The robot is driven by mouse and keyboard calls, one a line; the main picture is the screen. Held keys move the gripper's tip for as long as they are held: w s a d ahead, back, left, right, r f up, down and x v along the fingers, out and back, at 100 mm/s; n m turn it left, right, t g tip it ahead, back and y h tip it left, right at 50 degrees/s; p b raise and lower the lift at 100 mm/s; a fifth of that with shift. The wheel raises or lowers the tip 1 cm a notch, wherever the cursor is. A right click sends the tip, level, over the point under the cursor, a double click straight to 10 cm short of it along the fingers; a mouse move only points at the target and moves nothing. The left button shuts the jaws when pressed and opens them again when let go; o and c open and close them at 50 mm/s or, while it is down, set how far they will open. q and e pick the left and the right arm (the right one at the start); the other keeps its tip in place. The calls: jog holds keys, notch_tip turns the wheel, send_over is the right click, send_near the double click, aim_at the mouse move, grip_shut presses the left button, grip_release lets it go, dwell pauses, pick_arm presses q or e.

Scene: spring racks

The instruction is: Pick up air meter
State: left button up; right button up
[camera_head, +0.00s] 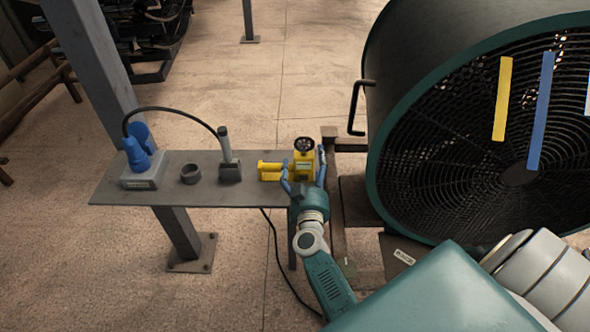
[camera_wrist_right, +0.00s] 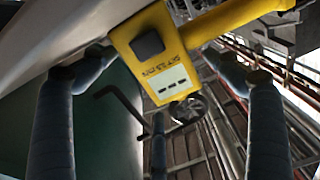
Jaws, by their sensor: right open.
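The air meter (camera_head: 303,165) is yellow with a round dark dial on top and a yellow handle (camera_head: 270,171) pointing left. It is at the right end of the narrow grey shelf (camera_head: 235,192). My right gripper (camera_head: 305,174) is open, with blue fingers on either side of the meter's body. In the right wrist view the yellow meter (camera_wrist_right: 155,62) lies between the spread fingers, with its dial (camera_wrist_right: 187,108) below the labelled body. Whether any finger touches it I cannot tell. My left gripper is not in view.
A large drum fan (camera_head: 480,110) with coloured strips stands right of the shelf. A grey post (camera_head: 95,65) rises behind.

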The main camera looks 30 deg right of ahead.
jog(key=shift+w+d, duration=0.35)
jog(key=shift+w, duration=0.2)
jog(key=shift+s+r, duration=0.1)
jog(key=c, duration=1.5)
